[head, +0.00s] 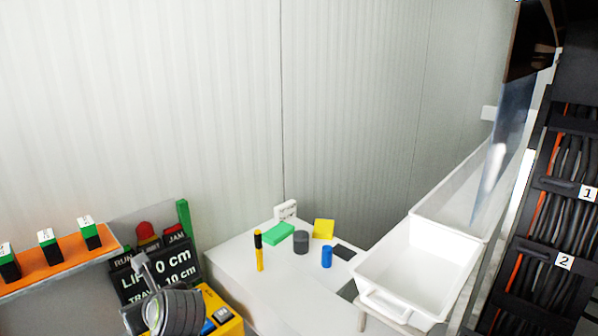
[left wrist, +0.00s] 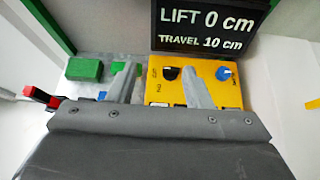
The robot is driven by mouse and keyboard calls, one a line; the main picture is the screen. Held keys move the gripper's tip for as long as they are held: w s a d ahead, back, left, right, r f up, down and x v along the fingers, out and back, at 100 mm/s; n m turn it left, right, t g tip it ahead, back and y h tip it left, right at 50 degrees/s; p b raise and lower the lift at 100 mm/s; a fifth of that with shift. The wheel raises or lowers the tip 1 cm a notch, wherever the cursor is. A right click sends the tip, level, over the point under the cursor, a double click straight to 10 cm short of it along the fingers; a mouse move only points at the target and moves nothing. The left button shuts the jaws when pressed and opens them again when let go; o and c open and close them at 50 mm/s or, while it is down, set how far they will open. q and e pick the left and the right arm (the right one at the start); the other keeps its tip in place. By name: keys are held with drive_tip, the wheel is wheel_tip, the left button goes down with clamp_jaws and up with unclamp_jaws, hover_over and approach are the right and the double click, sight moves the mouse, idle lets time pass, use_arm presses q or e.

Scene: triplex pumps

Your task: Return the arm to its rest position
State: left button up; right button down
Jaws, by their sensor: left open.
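My left gripper (left wrist: 160,88) is open in the left wrist view, with its two grey fingers apart and nothing between them. The fingers point over a yellow control box (left wrist: 222,92) with a black knob and a blue knob. In the head view the grey left gripper (head: 142,266) is at the bottom left, in front of the black display reading lift 0 cm and travel 10 cm (head: 170,279). It partly hides the display and the yellow box (head: 222,322). The display also shows in the wrist view (left wrist: 208,26). My right gripper is not in view.
A white table (head: 235,262) holds a yellow-black marker (head: 259,252), green block (head: 279,233), grey cylinder (head: 301,242), blue cylinder (head: 327,257) and yellow block (head: 323,228). White bins (head: 418,262) stand right of it. An orange shelf (head: 62,266) with several green-black blocks is left. Cable racks (head: 560,220) stand right.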

use_arm(q)
drive_tip(key=s+a+r+m+t+y, duration=0.2)
drive_tip(key=r+t+y, duration=0.1)
drive_tip(key=r+y, duration=0.15)
drive_tip(key=s+a+r+m+t+y, duration=0.2)
drive_tip(key=a+r+m+t+y, duration=0.15)
drive_tip(key=r, duration=0.25)
drive_tip(key=s+d+r+m+t+h, duration=0.25)
drive_tip(key=d+m+t+h, duration=1.05)
drive_tip(key=m, duration=0.9)
drive_tip(key=s+d+f+m+g+h, duration=0.2)
drive_tip(key=f+m+g+h, duration=0.3)
drive_tip(key=f+m, duration=0.25)
drive_tip(key=s+d+f+m+g+h, duration=0.2)
drive_tip(key=d+f+m+g+h, duration=0.15)
drive_tip(key=f+m+g, duration=0.45)
drive_tip(key=s+a+f+m+g+y, duration=0.1)
drive_tip(key=s+a+f+g+y, duration=0.2)
drive_tip(key=s+a+f+g, duration=0.45)
drive_tip(key=s+a+f+m+g+y, duration=0.1)
drive_tip(key=s+a+f+g+y, duration=0.25)
drive_tip(key=s+f, duration=0.8)
wheel_tip(320, 180, down, 26)
drive_tip(key=a+b, duration=0.2)
drive_tip(key=s+d+f+g+h+b, duration=0.1)
drive_tip(key=s+f, duration=1.4)
drive_tip(key=f, duration=0.1)
drive_tip(key=shift+d, duration=0.35)
